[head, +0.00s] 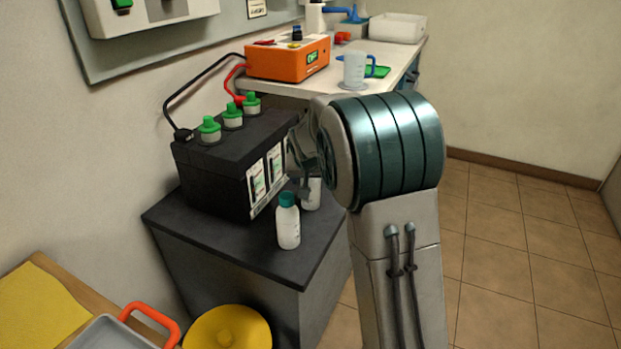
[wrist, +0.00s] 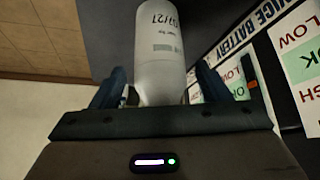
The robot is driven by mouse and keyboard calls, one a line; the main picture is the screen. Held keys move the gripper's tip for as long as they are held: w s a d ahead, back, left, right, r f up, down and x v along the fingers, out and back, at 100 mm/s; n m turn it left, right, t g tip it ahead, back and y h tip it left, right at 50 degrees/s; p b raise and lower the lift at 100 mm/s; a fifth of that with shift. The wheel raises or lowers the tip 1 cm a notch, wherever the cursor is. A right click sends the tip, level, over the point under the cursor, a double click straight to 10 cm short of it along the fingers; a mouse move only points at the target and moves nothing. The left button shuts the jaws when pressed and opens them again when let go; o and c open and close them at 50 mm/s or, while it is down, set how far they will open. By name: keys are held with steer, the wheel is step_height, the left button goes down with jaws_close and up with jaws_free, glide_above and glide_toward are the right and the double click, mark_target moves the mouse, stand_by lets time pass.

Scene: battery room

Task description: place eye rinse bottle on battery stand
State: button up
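A white bottle (head: 311,193) stands on the dark battery stand (head: 190,238), close to the front of the black battery. In the wrist view this white bottle (wrist: 162,50), with a printed label, is upright between my fingers; its cap is hidden. My gripper (head: 304,188) is low beside the battery, mostly hidden by my arm. In the wrist view my gripper (wrist: 163,85) looks open around the bottle, with narrow gaps at both sides. A second white bottle (head: 288,226) with a green cap stands upright nearer the stand's front edge. I cannot tell which is the eye rinse bottle.
The black battery (head: 215,178) with green caps fills the stand's back. Its label panel (wrist: 235,85) is close on my right in the wrist view. An orange charger (head: 288,58) and a jug (head: 354,70) stand on the bench behind. A yellow round lid (head: 228,328) is below the stand.

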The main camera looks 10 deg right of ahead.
steer(key=p+v, duration=0.3)
steer(key=v, duration=0.9)
steer(key=s+d+f+n+g, duration=0.1)
steer(key=s+f+g, duration=0.1)
steer(key=s, duration=1.2)
steer(key=s+d+f+n+g+y, duration=0.1)
steer(key=s+f+g, duration=0.2)
steer(key=s, duration=1.2)
steer(key=shift+s+d+f+n, duration=0.25)
steer(key=shift+s+f+n, duration=0.15)
steer(key=shift+f, duration=0.6)
